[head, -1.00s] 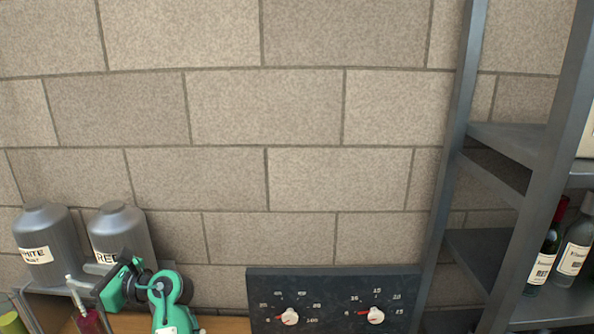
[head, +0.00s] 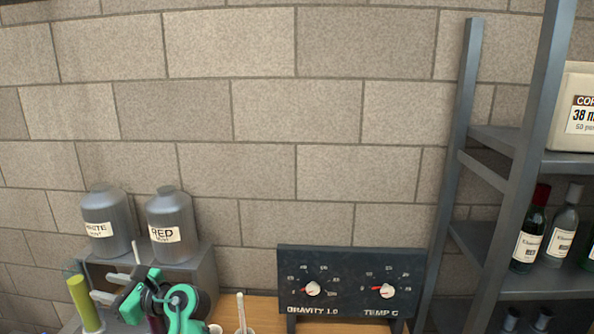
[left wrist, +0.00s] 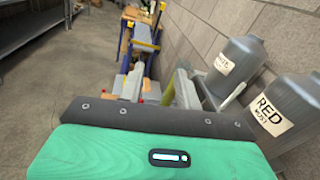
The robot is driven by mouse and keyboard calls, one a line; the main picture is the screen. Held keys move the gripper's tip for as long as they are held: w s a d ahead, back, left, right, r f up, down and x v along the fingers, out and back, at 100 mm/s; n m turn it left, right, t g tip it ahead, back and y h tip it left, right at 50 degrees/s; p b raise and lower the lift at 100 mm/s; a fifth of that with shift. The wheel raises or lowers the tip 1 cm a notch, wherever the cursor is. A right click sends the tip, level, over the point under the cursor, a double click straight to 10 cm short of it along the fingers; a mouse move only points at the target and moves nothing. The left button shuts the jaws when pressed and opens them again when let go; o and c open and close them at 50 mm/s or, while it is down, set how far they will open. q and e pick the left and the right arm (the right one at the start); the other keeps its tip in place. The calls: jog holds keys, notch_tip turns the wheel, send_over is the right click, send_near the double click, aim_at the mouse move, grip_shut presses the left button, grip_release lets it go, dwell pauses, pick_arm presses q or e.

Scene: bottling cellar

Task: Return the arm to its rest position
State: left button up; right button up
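My left gripper (head: 130,302), green and black, is low at the left of the head view, in front of the grey stand of the must containers. Its fingertips are not clear there, and I see nothing certain held in it. My right gripper is not in view.
Two grey containers, white must (head: 107,230) and red must (head: 172,240), stand on a grey stand (head: 203,275). A yellow-green cylinder (head: 80,296) stands at left. A dial panel (head: 350,265) is at centre. A shelf (head: 530,155) with bottles (head: 530,245) and a cork box (head: 575,108) is right.

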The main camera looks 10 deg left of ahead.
pick_arm(q)
jog(key=s+d+f+n+t+h, duration=0.3)
jog(key=d+f+n+h, duration=0.1)
jog(key=f, duration=0.5)
jog(key=s+d+f+n+t+h, duration=0.2)
jog(key=s+d+f+n+h, duration=0.15)
jog(key=f, duration=0.55)
jog(key=s+d+f+n+g+h, duration=0.1)
jog(key=s+d+f+n+h, duration=0.35)
jog(key=s+d, duration=0.45)
jog(key=s+d+f+n+g+h, duration=0.1)
jog(key=s+d+f+n+h, duration=0.25)
jog(key=s+d+h, duration=0.4)
notch_tip(320, 180, down, 31)
jog(key=s+d+g+y, duration=0.1)
jog(key=d+y, duration=0.1)
jog(key=s+a+f, duration=0.2)
jog(key=s+f, duration=0.8)
jog(key=s+a+f+m+g+b, duration=0.1)
jog(key=s+a+f, duration=0.1)
jog(key=s+f, duration=0.8)
jog(key=shift+f+g, duration=0.3)
jog(key=shift+f, duration=0.4)
